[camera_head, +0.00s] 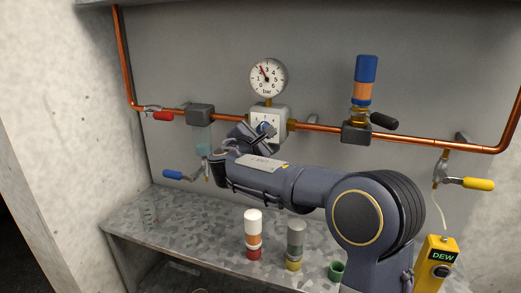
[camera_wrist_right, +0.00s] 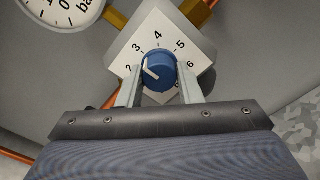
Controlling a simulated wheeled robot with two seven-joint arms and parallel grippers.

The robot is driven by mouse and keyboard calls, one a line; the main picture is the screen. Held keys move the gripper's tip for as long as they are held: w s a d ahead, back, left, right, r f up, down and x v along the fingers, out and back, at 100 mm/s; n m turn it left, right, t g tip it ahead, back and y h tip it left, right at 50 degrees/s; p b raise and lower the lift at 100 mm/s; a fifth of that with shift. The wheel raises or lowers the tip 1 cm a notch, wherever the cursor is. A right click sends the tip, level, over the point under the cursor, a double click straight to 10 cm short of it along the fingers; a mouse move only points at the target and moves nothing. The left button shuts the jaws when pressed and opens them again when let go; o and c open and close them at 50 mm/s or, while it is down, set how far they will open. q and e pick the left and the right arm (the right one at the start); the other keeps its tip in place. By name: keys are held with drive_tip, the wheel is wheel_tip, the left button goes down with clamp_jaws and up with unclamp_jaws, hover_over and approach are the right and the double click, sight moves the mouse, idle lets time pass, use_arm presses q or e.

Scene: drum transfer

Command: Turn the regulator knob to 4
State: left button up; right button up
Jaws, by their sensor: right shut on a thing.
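The regulator is a pale square body (camera_head: 281,112) on the copper pipe under the round gauge. Its blue knob (camera_wrist_right: 158,70) has a white pointer mark and sits on a white dial plate (camera_wrist_right: 158,24) numbered 2 to 6 where visible. The mark points up-left, on the 2–3 side of the dial. My right gripper (camera_wrist_right: 159,88) has a finger on each side of the knob and is shut on it. In the head view, the gripper (camera_head: 262,138) covers the regulator's lower front. My left gripper is not in view.
The gauge (camera_head: 268,77) has a red needle pointing up-left. A red-handled valve (camera_head: 163,116), a blue-handled one (camera_head: 180,175), a black-handled one (camera_head: 384,121) and a yellow-handled one (camera_head: 478,184) flank it. Bottles (camera_head: 253,238) and a yellow DEW meter (camera_head: 437,262) stand below.

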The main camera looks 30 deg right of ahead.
drive_tip(key=m+b, duration=0.3)
drive_tip(key=b, duration=0.1)
drive_tip(key=m+b, duration=0.2)
drive_tip(key=shift+f+m+b, duration=0.25)
drive_tip(key=shift+m+b, duration=0.05)
drive_tip(key=shift+b, duration=0.1)
drive_tip(key=shift+r+m+b, duration=0.2)
drive_tip(key=shift+m+b, duration=1.5)
drive_tip(key=shift+m, duration=0.1)
drive_tip(key=o, duration=1)
drive_tip(key=shift+r, duration=0.1)
drive_tip(key=shift+a, duration=0.1)
drive_tip(key=v, duration=0.7)
drive_tip(key=shift+s+a+b, duration=0.25)
drive_tip(key=shift+a+b, duration=0.05)
